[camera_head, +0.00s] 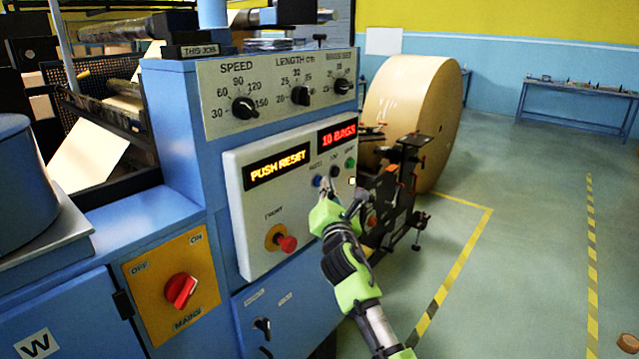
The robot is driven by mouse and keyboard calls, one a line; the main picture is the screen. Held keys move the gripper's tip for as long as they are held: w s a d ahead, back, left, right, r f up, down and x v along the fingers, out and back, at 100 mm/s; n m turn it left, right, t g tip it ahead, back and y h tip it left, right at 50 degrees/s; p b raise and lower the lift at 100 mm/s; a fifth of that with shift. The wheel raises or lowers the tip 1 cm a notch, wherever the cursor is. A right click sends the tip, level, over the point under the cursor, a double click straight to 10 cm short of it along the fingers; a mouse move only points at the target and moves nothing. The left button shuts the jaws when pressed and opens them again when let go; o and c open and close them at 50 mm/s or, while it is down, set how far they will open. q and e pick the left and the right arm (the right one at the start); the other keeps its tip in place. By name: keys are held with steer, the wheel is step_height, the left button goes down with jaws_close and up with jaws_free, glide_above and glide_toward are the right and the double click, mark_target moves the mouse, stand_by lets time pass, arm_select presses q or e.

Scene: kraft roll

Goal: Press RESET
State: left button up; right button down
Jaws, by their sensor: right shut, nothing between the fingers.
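A pale control panel (249,225) on the blue machine carries a lit display (277,167) reading PUSH RESET and a red-lit display (337,133) reading 10 BAGS. Below them is a row of small buttons: a blue button (317,181), a dark one (334,172) and a green one (350,163). Their labels are too small to read surely. My right gripper (325,188) is shut and empty, its tips at the panel right by the blue button. I cannot tell whether they touch it. My left gripper is not in view.
A red mushroom knob (287,243) sits lower on the panel. A red MAINS switch (180,290) on a yellow plate is at lower left. Three dials (245,107) are above. A large kraft roll (425,110) stands behind; the floor at right is open.

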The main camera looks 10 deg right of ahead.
steer(key=shift+w+a, duration=0.25)
steer(key=shift+w, duration=0.05)
stand_by(0.4)
steer(key=shift+s, duration=0.1)
steer(key=shift+s+d+p, duration=0.5)
steer(key=shift+s+p, duration=0.05)
steer(key=shift+s, duration=0.05)
steer(key=shift+s+d+p, duration=0.8)
steer(key=shift+s+p, duration=0.1)
steer(key=shift+s, duration=0.1)
steer(key=shift+s+d+p, duration=0.75)
steer(key=shift+s+p, duration=0.1)
steer(key=shift+s, duration=0.1)
